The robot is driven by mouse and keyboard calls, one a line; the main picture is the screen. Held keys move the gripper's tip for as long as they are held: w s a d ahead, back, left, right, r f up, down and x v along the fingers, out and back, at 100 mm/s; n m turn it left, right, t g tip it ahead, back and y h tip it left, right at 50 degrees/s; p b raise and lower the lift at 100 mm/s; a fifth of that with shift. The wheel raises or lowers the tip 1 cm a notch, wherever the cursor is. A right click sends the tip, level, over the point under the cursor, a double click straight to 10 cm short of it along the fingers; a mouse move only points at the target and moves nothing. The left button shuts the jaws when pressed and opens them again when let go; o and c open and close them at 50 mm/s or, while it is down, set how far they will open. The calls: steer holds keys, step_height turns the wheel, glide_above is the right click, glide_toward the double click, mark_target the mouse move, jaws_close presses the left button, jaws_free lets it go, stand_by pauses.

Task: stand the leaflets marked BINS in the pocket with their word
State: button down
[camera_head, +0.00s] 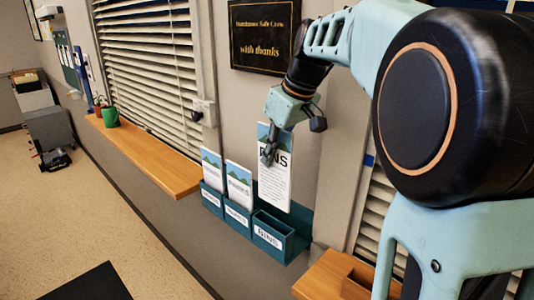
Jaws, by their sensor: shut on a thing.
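My gripper (268,157) is shut on a tall white leaflet stack (275,187) with a blue and green top and a partly covered word ending in "NS". It holds the stack upright, with its lower edge just above or behind the right pocket (272,241) of a teal wall rack (300,222); I cannot tell if it has entered. That pocket looks empty inside. The left pocket (212,207) and middle pocket (237,221) each hold leaflets, the left leaflets (211,167) and middle leaflets (239,184). The pocket labels are too small to read surely.
A wooden ledge (325,280) stands right of the rack. A black plaque (264,38) hangs above. The floor at left is mostly clear.

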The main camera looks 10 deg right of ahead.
mark_target(269, 202)
steer(key=shift+w+f+b, duration=0.1)
steer(key=shift+f+b, duration=5.3)
steer(key=shift+f, duration=1.25)
steer(key=c, duration=2)
jaws_free()
steer(key=shift+c, duration=0.2)
steer(key=shift+r, duration=0.1)
